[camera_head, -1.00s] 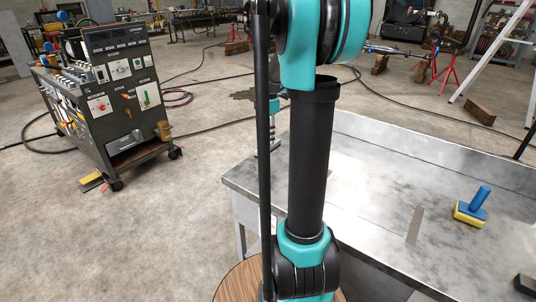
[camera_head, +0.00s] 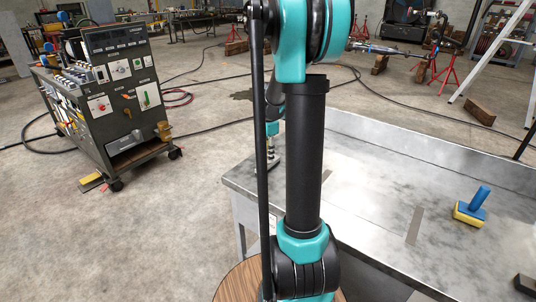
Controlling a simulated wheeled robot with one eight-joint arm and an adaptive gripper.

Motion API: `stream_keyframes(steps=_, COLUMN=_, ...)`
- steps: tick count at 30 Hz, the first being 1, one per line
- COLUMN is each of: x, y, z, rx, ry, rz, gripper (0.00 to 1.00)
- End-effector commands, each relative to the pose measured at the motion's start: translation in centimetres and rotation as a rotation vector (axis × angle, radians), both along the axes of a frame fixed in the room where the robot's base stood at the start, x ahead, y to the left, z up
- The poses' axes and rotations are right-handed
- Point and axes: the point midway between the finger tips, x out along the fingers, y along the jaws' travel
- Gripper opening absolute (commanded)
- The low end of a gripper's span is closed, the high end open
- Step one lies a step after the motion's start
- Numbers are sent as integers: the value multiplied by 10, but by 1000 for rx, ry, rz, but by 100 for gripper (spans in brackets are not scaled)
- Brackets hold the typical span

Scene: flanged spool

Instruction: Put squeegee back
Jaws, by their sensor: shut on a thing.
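A hand tool with a blue handle and a yellow-edged base (camera_head: 470,207) stands on the right part of the metal table (camera_head: 365,200). I cannot tell whether it is the squeegee. My gripper (camera_head: 267,158) is small and partly hidden behind my own arm, at the table's far left corner, well apart from the blue tool. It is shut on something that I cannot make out. Whether that thing touches the tabletop is unclear.
The table has a raised rim along its back. A grey strip (camera_head: 414,226) lies on its top, and a dark object (camera_head: 525,284) is at the lower right. A control cabinet (camera_head: 125,100) stands at the left. Cables cross the floor.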

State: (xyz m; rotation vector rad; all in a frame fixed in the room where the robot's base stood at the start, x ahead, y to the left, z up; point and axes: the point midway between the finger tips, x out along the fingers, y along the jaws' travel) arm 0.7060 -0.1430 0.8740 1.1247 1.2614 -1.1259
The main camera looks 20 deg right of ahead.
Motion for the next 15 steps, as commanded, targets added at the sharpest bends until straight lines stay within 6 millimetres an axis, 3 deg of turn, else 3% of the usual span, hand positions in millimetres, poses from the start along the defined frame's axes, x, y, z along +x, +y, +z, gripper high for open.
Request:
stream_keyframes(steps=1, x=0, y=0, z=-2, rx=0, ry=0, rz=0, gripper=2)
stream_keyframes(steps=2, x=0, y=0, z=-1, rx=0, ry=0, rz=0, gripper=29)
stream_keyframes(steps=6, x=0, y=0, z=-1, rx=0, ry=0, rz=0, gripper=46)
stream_keyframes(steps=15, x=0, y=0, z=0, rx=0, ry=0, rz=0, gripper=46)
